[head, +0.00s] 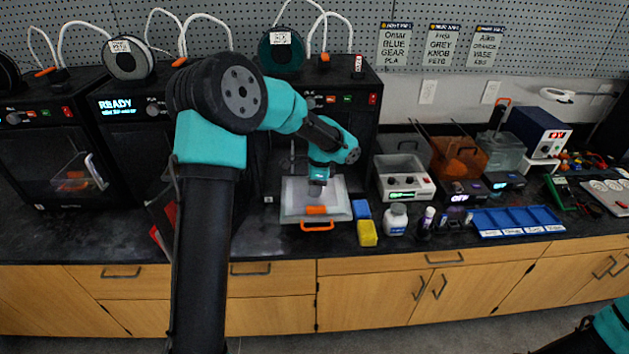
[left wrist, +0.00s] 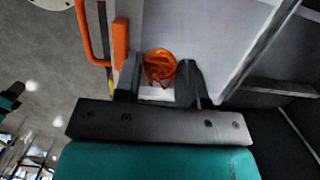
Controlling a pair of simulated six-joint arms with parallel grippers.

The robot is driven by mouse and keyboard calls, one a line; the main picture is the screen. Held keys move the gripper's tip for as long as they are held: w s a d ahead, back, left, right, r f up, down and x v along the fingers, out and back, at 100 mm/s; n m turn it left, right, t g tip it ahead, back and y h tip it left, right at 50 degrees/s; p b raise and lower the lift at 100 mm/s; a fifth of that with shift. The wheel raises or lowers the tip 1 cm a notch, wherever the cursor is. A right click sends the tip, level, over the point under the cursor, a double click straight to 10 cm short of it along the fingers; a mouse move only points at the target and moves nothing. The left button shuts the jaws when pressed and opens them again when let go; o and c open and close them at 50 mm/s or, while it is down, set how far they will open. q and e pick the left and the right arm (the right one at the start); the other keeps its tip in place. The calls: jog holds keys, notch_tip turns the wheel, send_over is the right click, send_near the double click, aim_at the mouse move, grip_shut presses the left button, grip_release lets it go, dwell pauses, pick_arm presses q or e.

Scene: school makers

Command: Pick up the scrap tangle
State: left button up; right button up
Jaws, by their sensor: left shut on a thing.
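The scrap tangle (left wrist: 158,64) is a small orange coil of thin strands. It sits between the two fingertips of my left gripper (left wrist: 159,78) in the left wrist view, and the gripper is shut on it. In the head view my left gripper (head: 318,189) points down over a pale plate (head: 292,211) with an orange block and an orange handle at its front. The tangle is hidden there behind the gripper. I cannot tell whether it touches the plate. Part of my right arm shows at the bottom right of the head view, but its gripper does not.
The orange handle (head: 317,226) sticks out at the counter's front. A blue sponge (head: 361,209), a yellow sponge (head: 367,234) and a white jar (head: 396,219) stand just right of the plate. A blue divided tray (head: 519,220) lies farther right. Dark printers (head: 132,105) stand behind.

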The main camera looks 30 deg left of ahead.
pick_arm(q)
jog(key=s+d+r, duration=0.1)
jog(key=s+d, duration=0.4)
jog(key=s, duration=0.4)
jog(key=shift+s+d, duration=0.25)
jog(key=shift+d, duration=0.15)
